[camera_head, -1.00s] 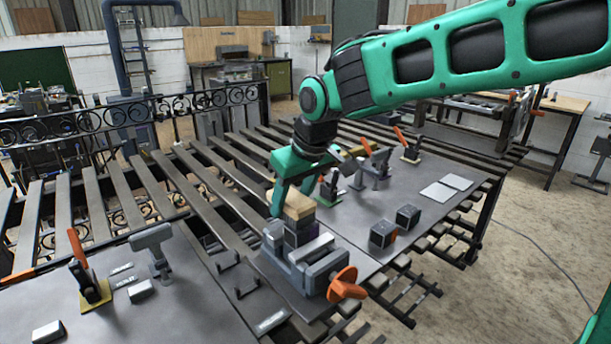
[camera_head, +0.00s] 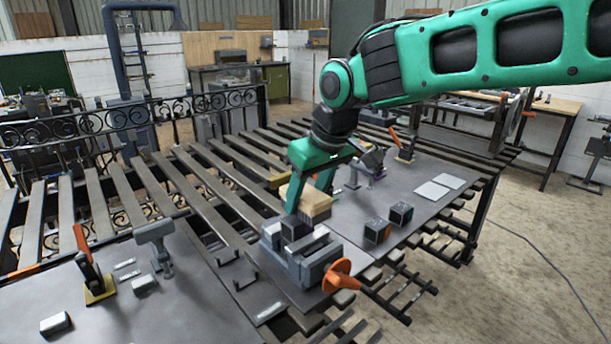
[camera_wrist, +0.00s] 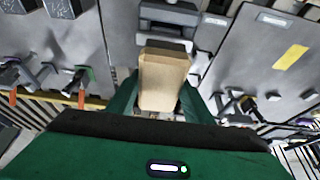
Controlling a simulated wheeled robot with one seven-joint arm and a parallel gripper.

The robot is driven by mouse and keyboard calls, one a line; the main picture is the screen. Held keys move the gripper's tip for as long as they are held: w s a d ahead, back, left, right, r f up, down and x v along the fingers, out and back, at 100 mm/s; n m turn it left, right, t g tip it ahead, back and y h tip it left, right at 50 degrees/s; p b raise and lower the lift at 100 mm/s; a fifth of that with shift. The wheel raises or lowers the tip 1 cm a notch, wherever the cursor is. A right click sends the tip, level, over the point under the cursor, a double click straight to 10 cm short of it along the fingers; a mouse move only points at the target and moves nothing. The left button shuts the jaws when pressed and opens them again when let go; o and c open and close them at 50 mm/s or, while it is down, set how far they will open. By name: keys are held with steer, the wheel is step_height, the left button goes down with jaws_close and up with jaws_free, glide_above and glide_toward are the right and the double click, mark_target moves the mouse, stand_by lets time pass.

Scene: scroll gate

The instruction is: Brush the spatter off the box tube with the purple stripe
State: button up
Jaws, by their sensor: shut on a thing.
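My gripper (camera_head: 308,190) is shut on a tan wooden block, the brush (camera_head: 316,206), just above and behind the vise. In the wrist view the brush (camera_wrist: 163,80) sits between the green fingers, and its bristles are hidden. A dark box tube (camera_head: 295,228) stands in the jaws of the grey vise (camera_head: 312,262), close to the brush. Whether they touch I cannot tell. The tube's purple stripe and any spatter are hard to make out now. Two more dark box tubes (camera_head: 377,232) (camera_head: 401,213) stand apart on the table to the right of the vise.
The vise has an orange handle (camera_head: 342,275) at the table's front. Toggle clamps (camera_head: 90,265) and a grey stand (camera_head: 158,247) are at left. Open slats run behind the vise.

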steer(key=shift+r, duration=2.55)
